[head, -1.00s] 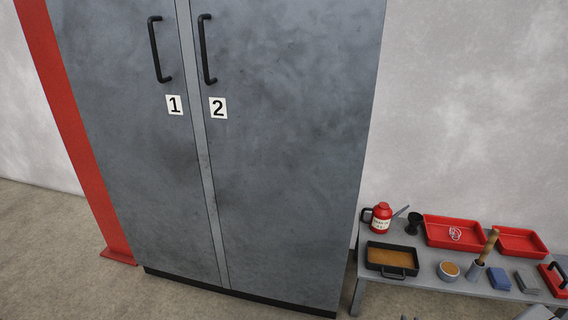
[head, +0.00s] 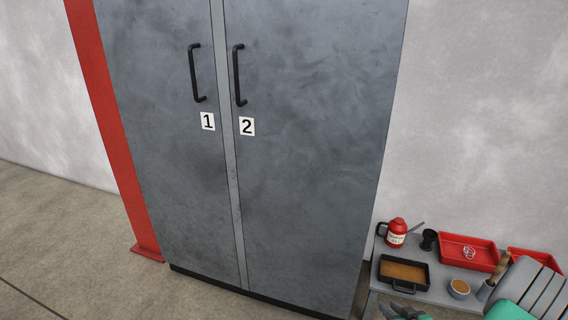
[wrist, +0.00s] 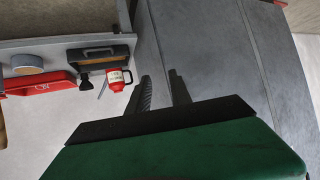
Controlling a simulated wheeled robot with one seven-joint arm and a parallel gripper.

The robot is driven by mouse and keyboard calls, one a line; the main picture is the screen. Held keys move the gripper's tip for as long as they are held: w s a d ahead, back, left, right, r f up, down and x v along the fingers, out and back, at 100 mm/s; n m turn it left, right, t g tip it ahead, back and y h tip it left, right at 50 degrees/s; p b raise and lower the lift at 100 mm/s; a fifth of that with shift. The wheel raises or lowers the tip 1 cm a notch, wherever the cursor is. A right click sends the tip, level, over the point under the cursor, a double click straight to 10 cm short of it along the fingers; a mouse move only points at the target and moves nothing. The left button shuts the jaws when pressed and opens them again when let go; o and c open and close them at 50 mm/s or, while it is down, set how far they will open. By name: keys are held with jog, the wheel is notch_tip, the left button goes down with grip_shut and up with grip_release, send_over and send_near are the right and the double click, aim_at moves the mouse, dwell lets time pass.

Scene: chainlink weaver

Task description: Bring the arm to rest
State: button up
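My gripper (wrist: 160,92) shows in the wrist view with its two dark fingers apart and nothing between them. The fingers point toward the edge of the grey cabinet (wrist: 210,60) and the bench beside it. In the head view a small part of my gripper (head: 405,312) shows at the bottom edge, in front of the bench. My arm shows at the bottom right and hides part of the bench.
A tall grey cabinet (head: 310,150) with doors 1 and 2, both shut, stands in the middle. A grey bench (head: 385,247) at right holds a red oil can (head: 396,234), a black pan (head: 404,272), a red tray (head: 467,252) and a cup (head: 459,289). Open floor lies at left.

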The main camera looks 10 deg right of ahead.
jog(key=w+a+r+n+g+y+p, duration=0.1)
jog(key=a+r+n+g+y+p, duration=0.15)
jog(key=a+r+p, duration=0.6)
jog(key=w+a+r+n+g+y+p, duration=0.1)
jog(key=w+a+r+n+g+p, duration=0.2)
jog(key=a+r, duration=0.9)
jog(key=s+a+r+m+g+h+p, duration=0.1)
jog(key=s+r+p, duration=0.5)
jog(key=r, duration=0.6)
jog(key=s+a+r+m+g+h+p, duration=0.2)
jog(key=s+a+r+p, duration=0.3)
jog(key=r, duration=0.8)
jog(key=shift+s+a+r+m+p, duration=0.2)
jog(key=shift+s+m+p, duration=0.25)
jog(key=shift+s, duration=0.15)
